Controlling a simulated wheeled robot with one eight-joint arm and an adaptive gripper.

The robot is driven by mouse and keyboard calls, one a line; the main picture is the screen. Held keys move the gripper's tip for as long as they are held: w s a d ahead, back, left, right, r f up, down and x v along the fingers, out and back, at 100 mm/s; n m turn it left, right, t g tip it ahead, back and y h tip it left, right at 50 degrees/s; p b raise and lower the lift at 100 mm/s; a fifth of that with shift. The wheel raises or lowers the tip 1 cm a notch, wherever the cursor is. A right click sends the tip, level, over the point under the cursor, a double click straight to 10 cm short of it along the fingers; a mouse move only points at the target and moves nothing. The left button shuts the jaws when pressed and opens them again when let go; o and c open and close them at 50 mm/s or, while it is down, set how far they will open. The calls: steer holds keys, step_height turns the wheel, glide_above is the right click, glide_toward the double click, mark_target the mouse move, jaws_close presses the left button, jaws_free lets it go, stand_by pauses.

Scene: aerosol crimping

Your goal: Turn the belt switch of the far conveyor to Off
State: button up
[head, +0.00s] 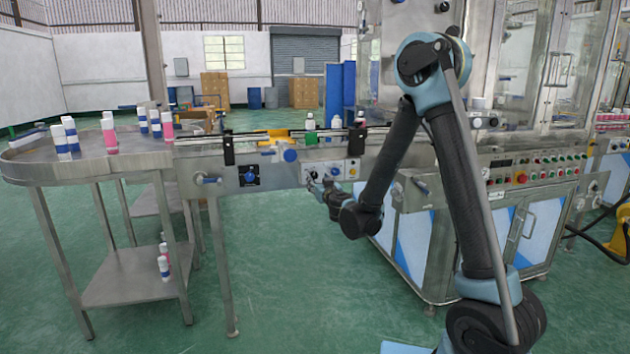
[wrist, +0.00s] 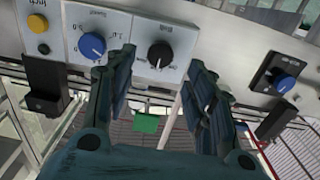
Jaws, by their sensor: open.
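The conveyor's grey switch panel (head: 331,170) is on the front side of the conveyor. In the wrist view it appears upside down, with a black switch knob (wrist: 160,54) under a label that seems to read "Belt". Its pale pointer mark points toward the bottom of the picture; the position labels are too small to read. My gripper (head: 318,186) is in front of this panel. In the wrist view my gripper (wrist: 161,60) is open, with one finger on each side of the black knob and nothing held. Whether the fingers touch the knob or panel cannot be told.
A blue speed knob (wrist: 92,45) and a yellow button (wrist: 44,48) sit close beside the switch. A black plate (head: 249,176) with another blue knob is on the conveyor to the left. A round table (head: 125,160) with bottles stands left; a large machine (head: 540,170) stands right.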

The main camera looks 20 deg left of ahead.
mark_target(314, 176)
steer(key=shift+x, duration=2.6)
steer(key=c, duration=1.1)
steer(key=shift+o, duration=0.2)
steer(key=shift+a, duration=0.15)
